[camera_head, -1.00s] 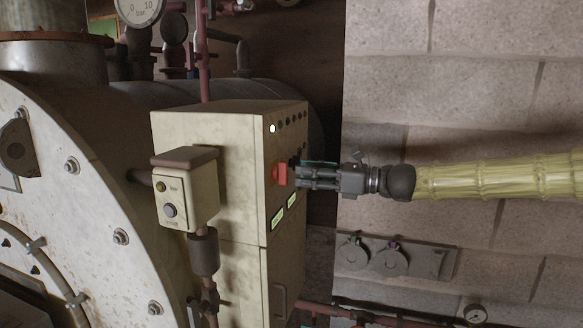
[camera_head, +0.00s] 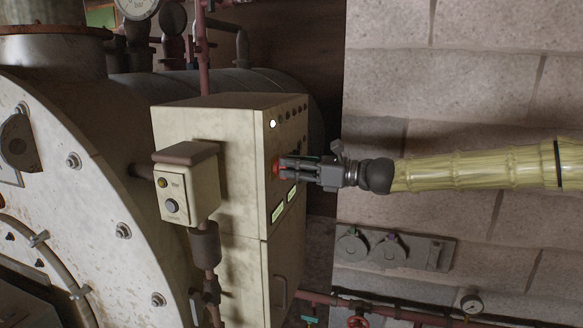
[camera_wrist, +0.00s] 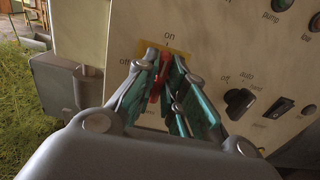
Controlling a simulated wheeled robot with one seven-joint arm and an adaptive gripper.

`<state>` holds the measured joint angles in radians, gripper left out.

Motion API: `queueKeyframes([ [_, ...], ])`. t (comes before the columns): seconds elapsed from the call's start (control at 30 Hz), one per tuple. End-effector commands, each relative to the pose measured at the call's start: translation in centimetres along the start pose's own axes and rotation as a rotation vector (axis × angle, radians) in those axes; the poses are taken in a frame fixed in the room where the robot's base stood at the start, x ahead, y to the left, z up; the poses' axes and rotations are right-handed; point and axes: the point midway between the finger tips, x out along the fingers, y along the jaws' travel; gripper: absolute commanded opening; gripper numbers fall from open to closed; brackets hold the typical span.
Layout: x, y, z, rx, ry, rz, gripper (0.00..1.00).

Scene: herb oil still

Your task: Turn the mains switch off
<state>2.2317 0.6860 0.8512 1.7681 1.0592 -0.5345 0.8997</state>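The mains switch (camera_wrist: 155,88) is a red handle on a yellow plate (camera_wrist: 178,54) on the front of the cream control cabinet. In the wrist view, "on" is printed above the plate and "off" to its left. The handle stands close to upright in that view, slightly tilted. My gripper (camera_wrist: 164,72) has its teal-padded fingers on either side of the red handle, with little gap between. I cannot tell whether both pads press on it. In the head view my gripper (camera_head: 284,168) reaches the cabinet from the right and covers most of the red switch (camera_head: 275,167).
The cream cabinet (camera_head: 235,165) also carries a black selector (camera_wrist: 239,102), another black knob (camera_wrist: 279,107) and a row of lamps (camera_wrist: 282,4). A small button box (camera_head: 187,190) stands in front. A block wall (camera_head: 470,100) with dial panel (camera_head: 395,247) lies right.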

Motion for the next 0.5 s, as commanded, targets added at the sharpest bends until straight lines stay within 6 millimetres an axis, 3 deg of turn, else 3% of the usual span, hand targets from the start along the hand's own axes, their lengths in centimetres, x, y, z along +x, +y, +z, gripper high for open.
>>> queueKeyframes([
  [0.5, -0.03, -0.01, -0.47, -0.098, -0.001, -0.002, 0.00],
])
